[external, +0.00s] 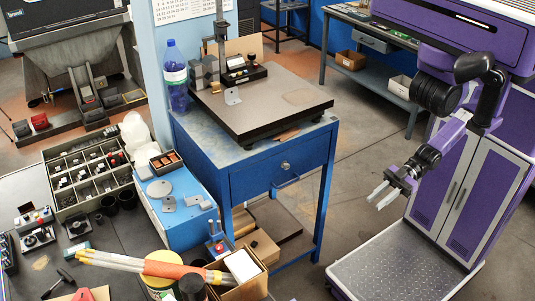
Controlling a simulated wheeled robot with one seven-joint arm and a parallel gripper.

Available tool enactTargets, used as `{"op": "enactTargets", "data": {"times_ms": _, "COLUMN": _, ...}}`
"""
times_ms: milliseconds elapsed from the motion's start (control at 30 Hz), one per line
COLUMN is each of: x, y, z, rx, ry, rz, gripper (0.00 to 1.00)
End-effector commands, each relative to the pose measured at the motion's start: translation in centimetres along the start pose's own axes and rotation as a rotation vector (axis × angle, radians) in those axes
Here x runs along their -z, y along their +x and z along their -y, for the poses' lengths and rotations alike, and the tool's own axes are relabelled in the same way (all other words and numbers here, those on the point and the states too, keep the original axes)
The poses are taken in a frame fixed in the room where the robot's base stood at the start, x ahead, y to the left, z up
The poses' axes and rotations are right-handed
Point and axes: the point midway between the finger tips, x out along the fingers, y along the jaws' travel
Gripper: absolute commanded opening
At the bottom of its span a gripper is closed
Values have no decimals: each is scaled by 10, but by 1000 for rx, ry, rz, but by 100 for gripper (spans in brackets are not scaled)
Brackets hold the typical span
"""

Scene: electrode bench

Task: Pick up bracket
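A small flat grey metal plate (232,96), which looks like the bracket, lies near the front left of the dark surface plate (275,113) on a blue bench. Other small grey metal pieces (192,200) lie on a light blue box to the left; I cannot tell whether one of them is a bracket too. My gripper (383,195) hangs in free air right of the bench, well apart from these pieces. Its two pale fingers are spread, with nothing between them.
A blue bottle (176,77) stands at the bench's left corner. A measuring stand (222,50) rises at the back of the surface plate. A sorting tray (88,175) and cluttered table lie left. Open floor (350,180) separates my gripper from the bench.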

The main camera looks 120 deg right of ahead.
Motion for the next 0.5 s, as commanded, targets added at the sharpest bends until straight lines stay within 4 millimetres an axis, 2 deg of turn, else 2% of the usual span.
{"op": "enactTargets", "data": {"times_ms": 33, "x": 0, "y": 0, "z": 0, "rx": 0, "ry": 0, "rz": 0, "gripper": 37}}
{"op": "enactTargets", "data": {"times_ms": 233, "x": 0, "y": 0, "z": 0, "rx": 0, "ry": 0, "rz": 0, "gripper": 77}}
{"op": "enactTargets", "data": {"times_ms": 500, "x": 0, "y": 0, "z": 0, "rx": 0, "ry": 0, "rz": 0, "gripper": 78}}
